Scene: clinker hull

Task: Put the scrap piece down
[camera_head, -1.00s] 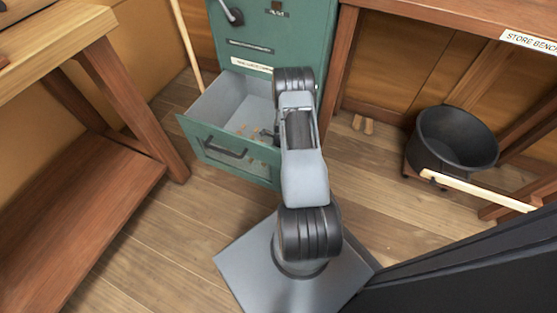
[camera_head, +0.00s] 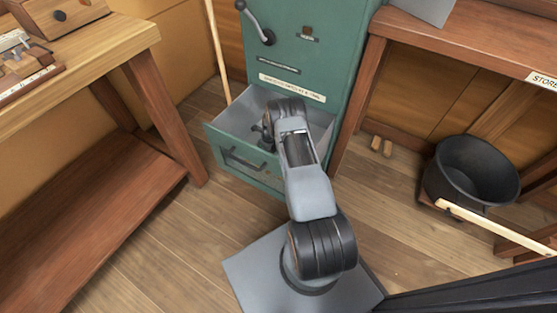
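My arm reaches from its grey base to the open lower drawer (camera_head: 268,180) of a green cabinet. My gripper (camera_head: 262,136) is a small dark shape over the drawer opening, partly behind my wrist. Its fingers are too small and hidden to show whether they are open or shut. I cannot make out a scrap piece in it. My arm covers much of the drawer's inside. Two small wooden bits (camera_head: 381,146) lie on the floor right of the cabinet; I cannot tell if they are scrap.
A black tub (camera_head: 474,172) stands on the floor at the right, with a pale wooden bar (camera_head: 495,228) in front. A workbench (camera_head: 95,62) with a low shelf is at the left. The store bench (camera_head: 470,45) is at the right. The floor between is clear.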

